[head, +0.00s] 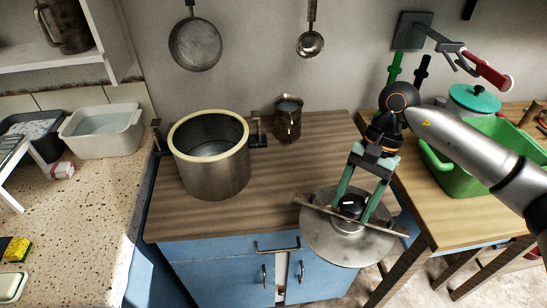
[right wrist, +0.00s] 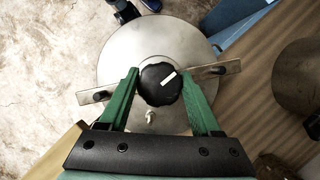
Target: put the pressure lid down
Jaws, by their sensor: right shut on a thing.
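The pressure lid (head: 335,247) is a round grey metal disc with a flat crossbar and a black knob. My right gripper (head: 352,210) is shut on its black knob and holds it above the front right corner of the wooden worktop, partly out past the edge. In the right wrist view, the green fingers (right wrist: 160,82) stand on either side of the knob, and the lid (right wrist: 128,48) spreads out beneath, over pale floor. The open metal pot (head: 212,178), with a cream rim and side handles, stands on the worktop to the left, apart from the lid. My left gripper is not seen.
A metal jug (head: 288,120) stands behind and right of the pot. The worktop (head: 270,200) is bare between pot and lid. A green basin (head: 450,175) and a teal-lidded pot (head: 473,100) stand at right. Pans hang on the wall.

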